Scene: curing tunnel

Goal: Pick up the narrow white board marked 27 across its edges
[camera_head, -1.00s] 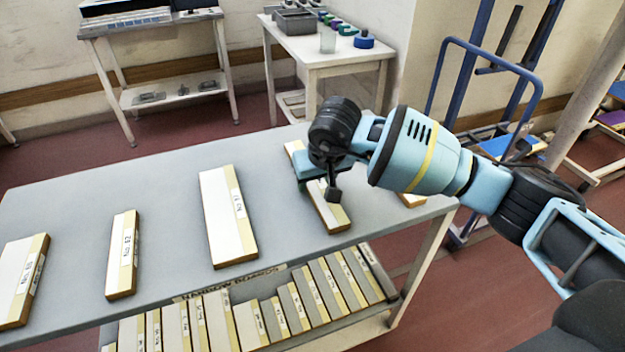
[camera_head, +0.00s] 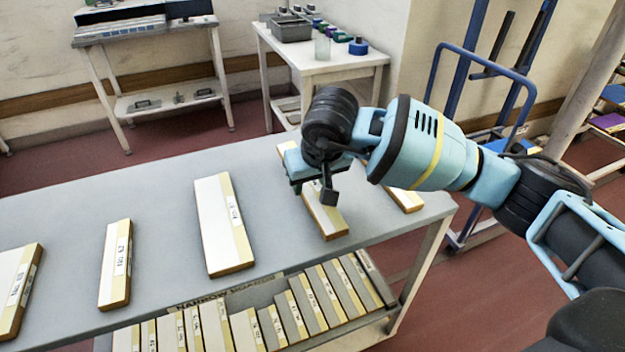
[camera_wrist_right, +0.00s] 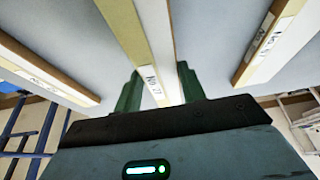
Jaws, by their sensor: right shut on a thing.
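The narrow white board with a cream strip (camera_head: 328,218) lies across the grey table at the right, partly hidden under my right gripper (camera_head: 312,180). The wrist view shows the board (camera_wrist_right: 158,35) running between the two green fingers of my right gripper (camera_wrist_right: 160,88), with a label that seems to read 27. The right gripper is shut on it, one finger along each long edge. I cannot tell whether the board is clear of the tabletop. My left gripper is not in view.
A wider white board (camera_head: 218,225) lies left of the held one, with a narrow labelled board (camera_head: 115,265) further left. Another board (camera_head: 405,198) lies close on the right. A side table (camera_head: 330,58) is behind.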

